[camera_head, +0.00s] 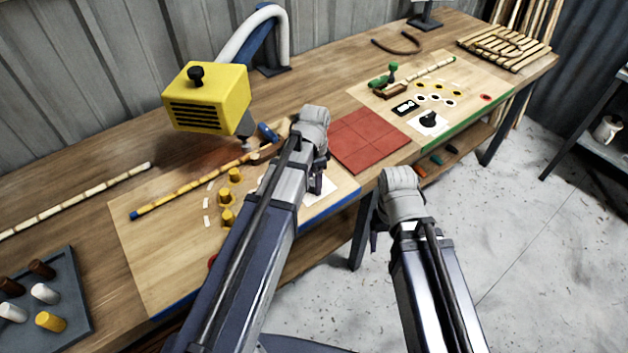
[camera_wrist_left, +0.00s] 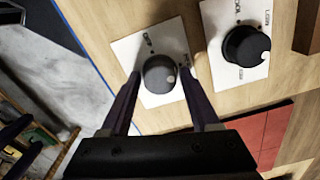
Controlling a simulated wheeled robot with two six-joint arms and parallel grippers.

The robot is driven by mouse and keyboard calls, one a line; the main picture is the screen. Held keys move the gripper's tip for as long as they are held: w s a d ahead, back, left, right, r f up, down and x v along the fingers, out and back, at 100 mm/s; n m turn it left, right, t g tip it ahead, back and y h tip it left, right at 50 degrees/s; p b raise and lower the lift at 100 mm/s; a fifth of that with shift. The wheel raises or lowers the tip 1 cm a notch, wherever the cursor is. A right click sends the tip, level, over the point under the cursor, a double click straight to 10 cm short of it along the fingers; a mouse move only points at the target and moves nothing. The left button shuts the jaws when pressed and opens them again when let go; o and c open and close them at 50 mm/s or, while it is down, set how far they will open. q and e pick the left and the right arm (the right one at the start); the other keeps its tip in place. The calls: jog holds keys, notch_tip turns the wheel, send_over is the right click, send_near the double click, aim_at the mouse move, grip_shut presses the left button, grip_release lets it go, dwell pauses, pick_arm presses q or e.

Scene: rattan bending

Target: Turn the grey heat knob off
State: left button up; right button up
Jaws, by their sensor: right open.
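The grey heat knob (camera_wrist_left: 159,76) is on a white plate (camera_wrist_left: 126,48) on the blue-edged wooden board. My left gripper (camera_wrist_left: 161,82) has one finger on each side of the knob. The fingers are spread, and I cannot tell whether either touches it. In the head view this gripper (camera_head: 317,184) is over the white plate, and my arm hides the knob. My right gripper (camera_head: 376,236) is open, off the table's front edge, its fingers hard to see.
A larger black knob (camera_wrist_left: 245,45) is on a second white plate beside the grey one. Red tiles (camera_head: 370,138) lie right of the left gripper. The yellow heater (camera_head: 208,98) hangs over a rattan pole (camera_head: 188,187). Yellow pegs (camera_head: 228,196) stand left of my arm.

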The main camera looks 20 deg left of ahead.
pick_arm(q)
grip_shut()
jog(key=shift+n, duration=0.3)
jog(key=n, duration=0.3)
jog(key=shift+n, duration=0.4)
jog(key=n, duration=0.4)
jog(key=shift+n, duration=0.3)
jog(key=n, duration=0.8)
jog(key=shift+n, duration=0.6)
